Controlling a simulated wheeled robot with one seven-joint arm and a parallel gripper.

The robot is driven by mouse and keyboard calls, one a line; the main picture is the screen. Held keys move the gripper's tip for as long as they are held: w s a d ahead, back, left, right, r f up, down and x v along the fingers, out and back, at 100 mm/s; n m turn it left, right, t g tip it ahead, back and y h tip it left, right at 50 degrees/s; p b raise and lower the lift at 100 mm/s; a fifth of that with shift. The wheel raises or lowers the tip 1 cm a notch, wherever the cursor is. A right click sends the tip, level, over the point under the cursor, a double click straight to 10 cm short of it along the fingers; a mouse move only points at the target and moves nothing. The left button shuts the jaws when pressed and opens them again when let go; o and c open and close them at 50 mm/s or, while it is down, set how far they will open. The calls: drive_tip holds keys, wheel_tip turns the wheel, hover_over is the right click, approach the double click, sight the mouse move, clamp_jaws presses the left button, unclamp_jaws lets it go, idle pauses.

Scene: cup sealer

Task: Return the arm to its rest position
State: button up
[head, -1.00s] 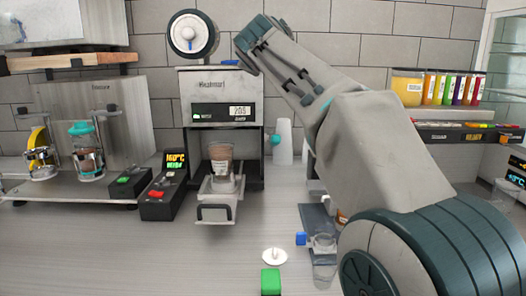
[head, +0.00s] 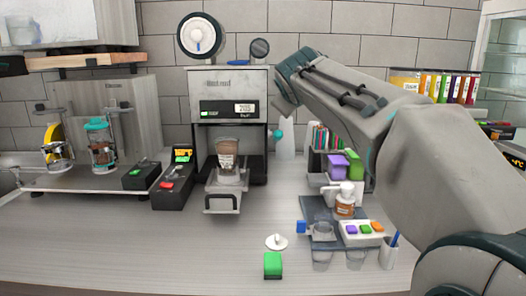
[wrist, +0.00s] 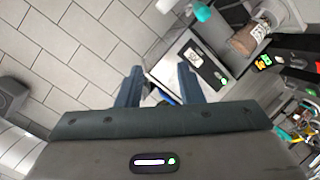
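My arm (head: 440,170) reaches in from the right and rises toward the middle of the head view, in front of the back wall. In the wrist view my gripper (wrist: 160,82) has its two dark fingers well apart, with nothing held between them. In the head view the fingers are hidden by the arm. The cup sealer (head: 228,92) stands at the back centre with its display lit. A filled cup (head: 227,162) stands in its holder on the drawn-out tray (head: 221,203), apart from my gripper.
A dispenser stand with jars (head: 101,150) is on the left, next to a black control box (head: 172,185). A white lid-like disc (head: 277,242) and a green block (head: 272,265) lie at the front. A caddy with bottles (head: 345,200) stands under my arm. The front left counter is clear.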

drive_tip(key=s+d+f+m+g+p, duration=0.1)
drive_tip(key=s+d+f+m+g, duration=0.2)
drive_tip(key=s+f, duration=0.5)
drive_tip(key=s+d+f+m+g+p, duration=0.1)
drive_tip(key=s+d+f+m+g, duration=0.2)
drive_tip(key=s+f, duration=0.5)
drive_tip(key=s+f+m+g, duration=0.1)
drive_tip(key=s+f+g, duration=0.1)
drive_tip(key=s+f, duration=0.6)
drive_tip(key=s+d+f+m+g+y+p, duration=0.1)
drive_tip(key=s+f+m+g, duration=0.1)
drive_tip(key=s+f, duration=0.6)
drive_tip(key=shift+s+d+f+g, duration=0.3)
drive_tip(key=shift+f+g, duration=0.5)
drive_tip(key=shift+c, duration=0.3)
